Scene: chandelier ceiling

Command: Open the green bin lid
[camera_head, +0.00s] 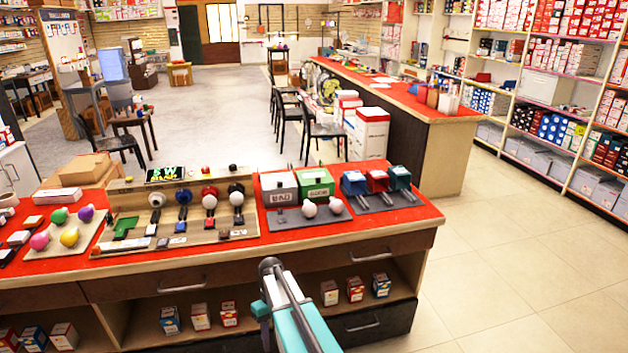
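The green bin (316,190) stands on the red-topped counter (412,218), right of centre. Its green top (313,176) looks closed, and a pale label is on its front. A grey bin (280,196) labelled "BAD" stands directly to its left. My arm rises from the bottom of the view, with my gripper (268,268) at its grey end. It appears in front of the counter's drawer side, below and left of the green bin in the picture, and apart from it. I cannot make out its fingers.
Pale bulbs (309,208) lie on a grey mat in front of the bins. Small blue, red and teal bins (377,182) stand to the right. A wooden bulb board (185,205) is to the left. Chairs and a second counter (442,140) are behind; open floor (520,270) lies right.

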